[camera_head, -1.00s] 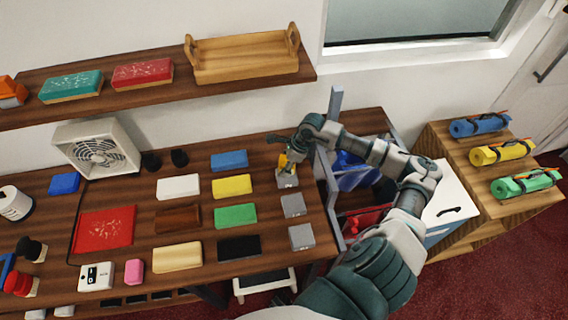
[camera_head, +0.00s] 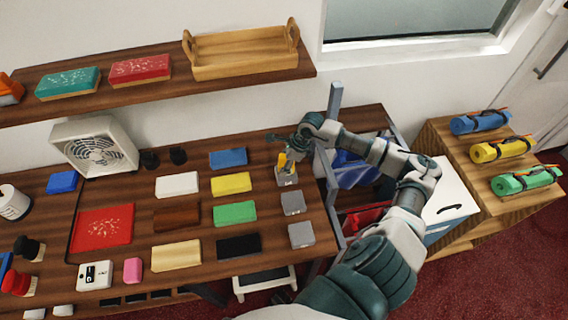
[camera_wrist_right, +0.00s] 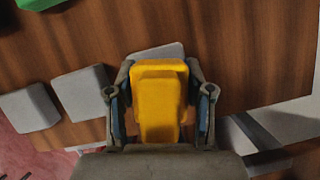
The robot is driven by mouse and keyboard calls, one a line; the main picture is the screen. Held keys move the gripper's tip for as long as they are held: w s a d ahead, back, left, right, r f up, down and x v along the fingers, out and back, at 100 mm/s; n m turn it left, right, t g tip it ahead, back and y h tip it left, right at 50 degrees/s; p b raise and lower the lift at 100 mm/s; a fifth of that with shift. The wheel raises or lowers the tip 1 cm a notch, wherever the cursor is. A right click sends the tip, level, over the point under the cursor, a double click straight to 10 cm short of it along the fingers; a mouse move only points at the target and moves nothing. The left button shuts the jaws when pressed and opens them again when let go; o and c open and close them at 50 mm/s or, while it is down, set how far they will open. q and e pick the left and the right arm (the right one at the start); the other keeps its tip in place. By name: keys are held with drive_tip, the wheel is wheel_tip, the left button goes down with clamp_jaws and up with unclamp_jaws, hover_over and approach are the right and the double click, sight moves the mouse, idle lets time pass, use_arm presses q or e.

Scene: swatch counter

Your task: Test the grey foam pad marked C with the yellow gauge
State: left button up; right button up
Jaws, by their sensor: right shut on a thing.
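My right gripper (camera_head: 290,156) is shut on the yellow gauge (camera_head: 282,160), at the far right end of the counter. In the right wrist view the gauge (camera_wrist_right: 158,95) sits between both fingers. The gauge is over the farthest grey foam pad (camera_head: 287,180), which shows partly behind it in the wrist view (camera_wrist_right: 172,50). I cannot tell whether the gauge touches the pad. Two more grey pads, a middle one (camera_head: 293,204) and a near one (camera_head: 301,235), lie in the same column. The letters on the pads are too small to read. My left gripper is out of view.
Coloured blocks, such as the blue (camera_head: 228,158), yellow (camera_head: 231,183), green (camera_head: 234,213) and black (camera_head: 239,246) ones, lie left of the grey pads. A grey metal frame (camera_head: 332,190) stands close at the counter's right end. A shelf with a wooden tray (camera_head: 245,65) is above.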

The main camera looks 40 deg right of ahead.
sight(282, 156)
drive_tip(key=shift+f+b, duration=0.55)
idle(1.6)
drive_tip(key=shift+r, duration=0.1)
wheel_tip(282, 156, up, 2)
drive_tip(key=shift+p, duration=0.65)
drive_tip(key=shift+r+p, duration=1.25)
drive_tip(key=shift+r, duration=1.3)
drive_tip(key=shift+f, duration=0.1)
